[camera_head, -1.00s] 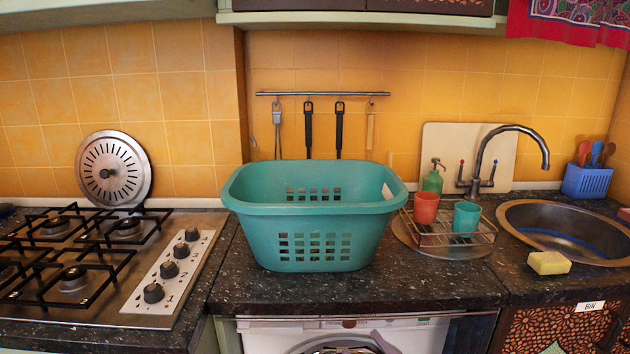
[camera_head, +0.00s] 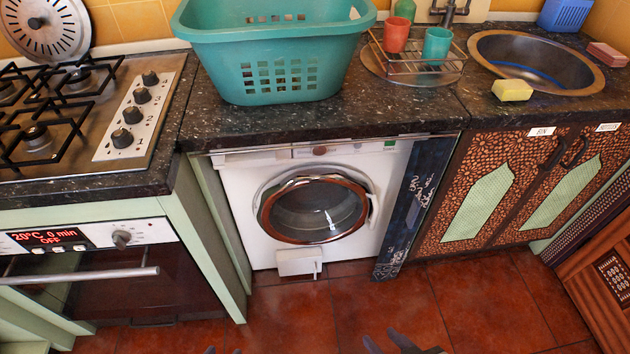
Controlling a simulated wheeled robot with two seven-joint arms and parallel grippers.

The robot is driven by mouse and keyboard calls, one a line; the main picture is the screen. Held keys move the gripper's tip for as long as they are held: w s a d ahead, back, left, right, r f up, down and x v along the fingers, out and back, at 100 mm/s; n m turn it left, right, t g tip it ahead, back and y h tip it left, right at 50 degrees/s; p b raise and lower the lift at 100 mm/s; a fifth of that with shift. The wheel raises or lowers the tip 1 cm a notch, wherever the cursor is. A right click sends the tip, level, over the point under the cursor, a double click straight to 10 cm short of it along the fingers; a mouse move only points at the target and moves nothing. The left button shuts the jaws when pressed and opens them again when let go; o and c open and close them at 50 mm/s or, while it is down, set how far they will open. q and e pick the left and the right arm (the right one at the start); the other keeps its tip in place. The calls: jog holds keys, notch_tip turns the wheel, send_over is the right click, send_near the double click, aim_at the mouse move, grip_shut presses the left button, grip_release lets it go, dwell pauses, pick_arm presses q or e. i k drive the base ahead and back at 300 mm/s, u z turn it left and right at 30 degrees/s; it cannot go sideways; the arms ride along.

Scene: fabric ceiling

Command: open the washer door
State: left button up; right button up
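The white washer (camera_head: 250,221) stands under the counter in the middle of the view. Its round door (camera_head: 318,210) has a brown and silver rim around dark glass and looks closed. A light handle piece (camera_head: 372,206) shows at the door's right edge. My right gripper (camera_head: 388,343) shows at the bottom edge, its two dark fingertips apart, well below the washer in the picture. Only the small tips of my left gripper (camera_head: 223,350) show at the bottom edge, also apart. Both look empty, but most of each gripper is cut off.
A small white box-like flap (camera_head: 300,262) sticks out at the washer's lower front. A dark blue patterned panel (camera_head: 414,205) stands right of the washer; the oven (camera_head: 90,265) is left. A teal basket (camera_head: 275,75) sits on the counter above. The red tiled floor (camera_head: 290,315) before the washer is clear.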

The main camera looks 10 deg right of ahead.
aim_at(277, 190)
jog(key=z, duration=0.5)
jog(key=k, duration=0.6)
jog(key=z, duration=1.05)
jog(key=i, duration=1.05)
jog(key=u, duration=0.75)
jog(key=i, duration=0.8)
jog(key=u, duration=0.85)
